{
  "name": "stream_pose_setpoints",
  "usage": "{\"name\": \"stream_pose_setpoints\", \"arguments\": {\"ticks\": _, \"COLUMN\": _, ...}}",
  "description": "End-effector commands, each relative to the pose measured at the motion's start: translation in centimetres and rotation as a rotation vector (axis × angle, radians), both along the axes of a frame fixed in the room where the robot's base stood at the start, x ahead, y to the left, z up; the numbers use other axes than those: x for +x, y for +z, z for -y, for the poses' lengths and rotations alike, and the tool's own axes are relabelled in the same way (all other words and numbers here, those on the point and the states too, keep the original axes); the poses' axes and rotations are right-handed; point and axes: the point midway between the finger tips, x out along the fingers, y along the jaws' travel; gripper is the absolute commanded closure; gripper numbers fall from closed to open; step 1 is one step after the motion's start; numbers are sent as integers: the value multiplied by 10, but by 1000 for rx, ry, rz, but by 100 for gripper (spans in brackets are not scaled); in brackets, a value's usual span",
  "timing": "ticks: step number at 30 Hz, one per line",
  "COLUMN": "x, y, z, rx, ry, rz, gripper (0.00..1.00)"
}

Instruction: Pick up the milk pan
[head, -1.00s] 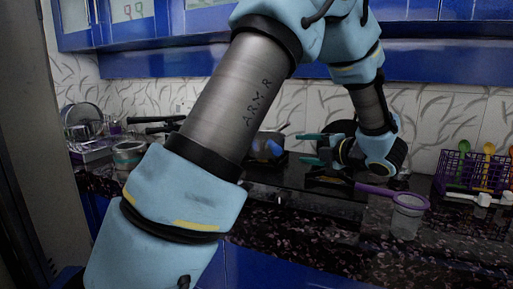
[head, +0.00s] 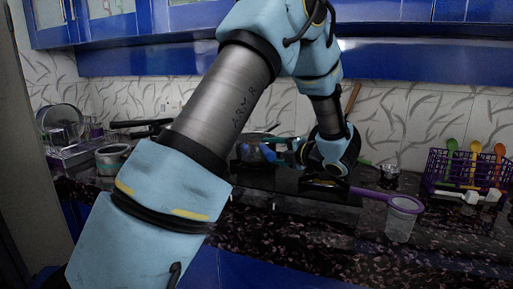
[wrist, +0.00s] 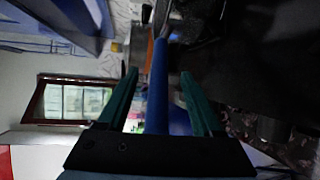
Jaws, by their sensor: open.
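A pan (head: 250,154) that I take for the milk pan sits on the dark cooktop in the head view, with blue showing on it. My gripper (head: 277,152) is at its right side, with teal fingers pointing left towards it. In the wrist view a long blue handle (wrist: 159,90) runs between the two spread fingers of my gripper (wrist: 159,75), with a gap visible on the right. The jaws are open and not closed on the handle. The handle's far end meets dark metal shapes near the top, too dim to make out fully. My arm hides part of the counter.
A purple-handled strainer (head: 385,196) rests over a clear cup (head: 400,225) at the front right. A purple rack (head: 440,168) with coloured spoons stands further right. A steel pot (head: 112,158) and a dish rack (head: 75,152) are at the left. The speckled counter front is mostly clear.

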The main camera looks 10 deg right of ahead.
Motion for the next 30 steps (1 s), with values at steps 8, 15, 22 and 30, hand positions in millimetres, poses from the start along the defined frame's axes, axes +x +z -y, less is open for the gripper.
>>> {"name": "stream_pose_setpoints", "arguments": {"ticks": 8, "x": 28, "y": -5, "z": -17, "rx": 0, "ry": 0, "rz": 0, "gripper": 33}}
{"name": "stream_pose_setpoints", "arguments": {"ticks": 15, "x": 28, "y": -6, "z": -17, "rx": -1, "ry": 0, "rz": 1, "gripper": 40}}
{"name": "stream_pose_setpoints", "arguments": {"ticks": 22, "x": 28, "y": -6, "z": -17, "rx": -1, "ry": 0, "rz": 1, "gripper": 66}}
{"name": "stream_pose_setpoints", "arguments": {"ticks": 30, "x": 28, "y": -6, "z": -17, "rx": -1, "ry": 0, "rz": 1, "gripper": 96}}
